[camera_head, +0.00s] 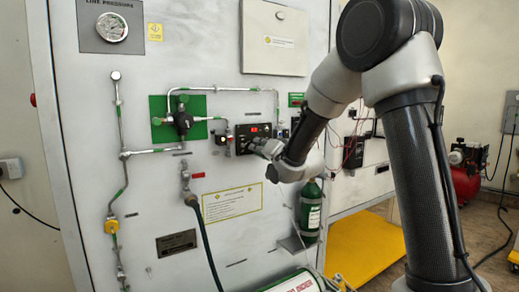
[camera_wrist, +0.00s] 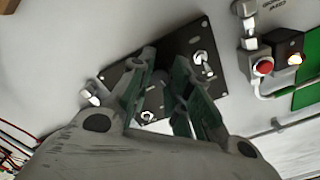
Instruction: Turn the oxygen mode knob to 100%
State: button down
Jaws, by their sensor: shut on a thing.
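The black oxygen panel (camera_head: 252,131) with a lit red display is on the front of the grey cabinet. My gripper (camera_head: 258,147) reaches it from the right, at its lower part. In the wrist view the panel (camera_wrist: 184,50) is tilted, and my gripper's (camera_wrist: 168,72) green-padded fingers stand against its middle, closed around a control there. That control is the oxygen mode knob by its place, but the fingers hide it, so its setting cannot be read. A silver toggle (camera_wrist: 201,59) on the panel is to the right of the fingers.
A box with a red button (camera_wrist: 263,67) sits beside the panel. A green plate with a valve (camera_head: 181,119), pipes and a hose (camera_head: 207,245) are left of it. A green bottle (camera_head: 311,208) hangs below my wrist. Red wires (camera_wrist: 18,135) run at the wrist view's left.

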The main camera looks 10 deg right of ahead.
jog(key=shift+m, duration=1)
jog(key=c, duration=1.3)
grip_release()
jog(key=shift+s, duration=0.15)
jog(key=v, duration=1.1)
jog(key=shift+s+d, duration=0.2)
jog(key=shift+s, duration=0.15)
